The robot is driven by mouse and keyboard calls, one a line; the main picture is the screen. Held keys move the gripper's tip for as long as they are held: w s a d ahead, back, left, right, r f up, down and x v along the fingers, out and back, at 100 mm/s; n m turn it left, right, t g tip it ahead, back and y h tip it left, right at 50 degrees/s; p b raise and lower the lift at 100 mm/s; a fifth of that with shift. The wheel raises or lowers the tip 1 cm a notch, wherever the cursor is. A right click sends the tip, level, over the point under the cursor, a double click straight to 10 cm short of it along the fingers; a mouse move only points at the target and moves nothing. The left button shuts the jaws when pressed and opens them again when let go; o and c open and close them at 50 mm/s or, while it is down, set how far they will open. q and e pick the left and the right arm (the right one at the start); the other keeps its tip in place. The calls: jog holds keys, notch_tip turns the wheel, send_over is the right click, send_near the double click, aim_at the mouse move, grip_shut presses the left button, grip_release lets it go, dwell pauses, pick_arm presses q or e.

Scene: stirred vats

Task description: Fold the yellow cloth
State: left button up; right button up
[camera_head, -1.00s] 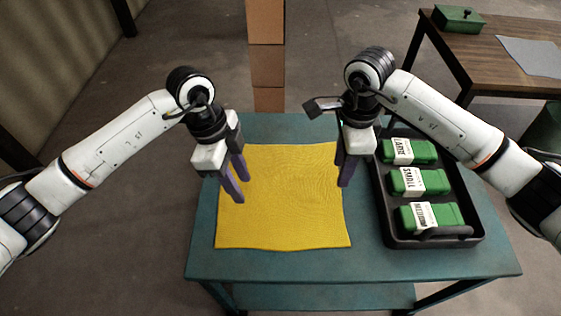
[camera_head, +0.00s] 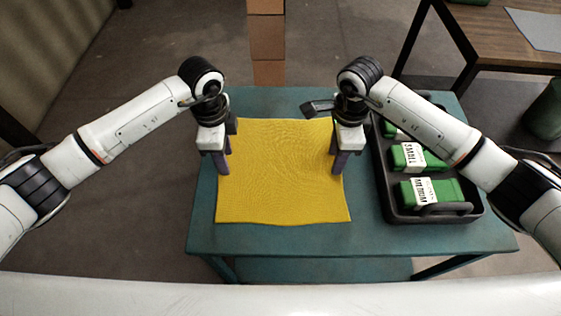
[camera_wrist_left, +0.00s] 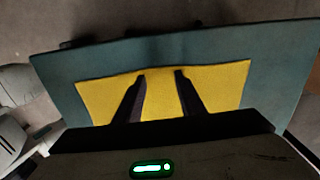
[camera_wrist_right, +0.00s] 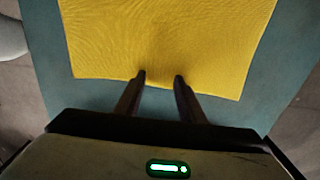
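The yellow cloth (camera_head: 280,175) lies flat and spread out on the teal table (camera_head: 290,240). My left gripper (camera_head: 222,172) is at the cloth's left edge, pointing down. In the left wrist view its fingers (camera_wrist_left: 160,75) are apart with yellow cloth between and beyond them. My right gripper (camera_head: 338,180) is at the cloth's right edge, pointing down. In the right wrist view its fingers (camera_wrist_right: 160,77) are apart, with the tips at the cloth's edge. Both grippers look empty. I cannot tell whether the fingertips touch the cloth.
A black tray (camera_head: 395,213) with green boxes, including one labelled small (camera_head: 415,157) and one labelled medium (camera_head: 440,190), stands right of the cloth, partly behind my right arm. A brown stack (camera_head: 267,40) rises behind the table. A wooden table (camera_head: 500,50) is at the back right.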

pick_arm(q)
jog(key=shift+f, duration=0.1)
pick_arm(e)
jog(key=shift+f, duration=0.15)
pick_arm(q)
grip_shut()
pick_arm(e)
grip_shut()
